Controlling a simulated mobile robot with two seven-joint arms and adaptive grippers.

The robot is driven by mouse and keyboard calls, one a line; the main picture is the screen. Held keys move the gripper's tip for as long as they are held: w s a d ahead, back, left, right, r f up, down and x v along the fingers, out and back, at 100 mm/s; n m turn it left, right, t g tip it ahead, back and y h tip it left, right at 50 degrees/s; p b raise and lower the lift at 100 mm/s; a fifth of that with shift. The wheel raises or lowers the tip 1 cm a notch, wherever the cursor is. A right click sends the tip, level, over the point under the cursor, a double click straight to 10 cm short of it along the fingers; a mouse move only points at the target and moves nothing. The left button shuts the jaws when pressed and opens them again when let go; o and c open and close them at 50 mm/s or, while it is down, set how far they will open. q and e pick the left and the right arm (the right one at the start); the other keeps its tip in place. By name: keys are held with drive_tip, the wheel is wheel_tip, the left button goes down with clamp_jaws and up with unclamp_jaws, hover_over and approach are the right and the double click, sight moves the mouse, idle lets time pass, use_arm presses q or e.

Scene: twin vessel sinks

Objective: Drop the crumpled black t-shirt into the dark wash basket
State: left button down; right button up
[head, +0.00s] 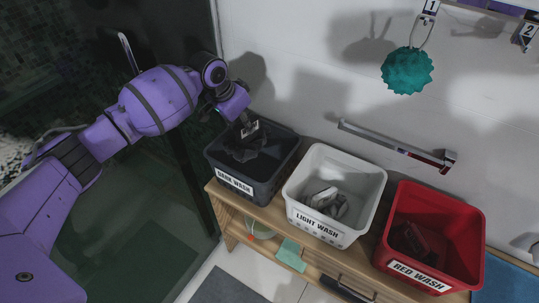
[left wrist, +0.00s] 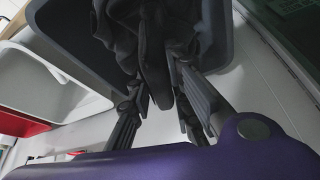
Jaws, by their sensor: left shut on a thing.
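The dark wash basket (head: 277,166) is a dark grey bin with a "DARK WASH" label, at the left end of the wooden bench. My left gripper (head: 249,128) is over this basket, at its opening. In the left wrist view my left gripper (left wrist: 158,105) is shut on the crumpled black t-shirt (left wrist: 153,50). The t-shirt (head: 244,148) hangs down into the basket in the head view; how much of it rests on the bottom is hard to tell. The basket's rim (left wrist: 55,45) also shows in the left wrist view. My right gripper is not in view.
A white light wash basket (head: 300,190) with pale cloth and a red wash basket (head: 460,225) with dark red cloth stand to the right on the bench (head: 265,215). A towel bar (head: 390,142) and a teal sponge (head: 407,71) are on the wall. Dark glass stands at left.

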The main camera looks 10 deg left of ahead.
use_arm(q)
drive_tip(key=shift+f, duration=0.85)
drive_tip(key=shift+r, duration=0.15)
drive_tip(key=c, duration=1.8)
unclamp_jaws()
drive_tip(key=shift+o, duration=1.3)
drive_tip(key=v, duration=1.2)
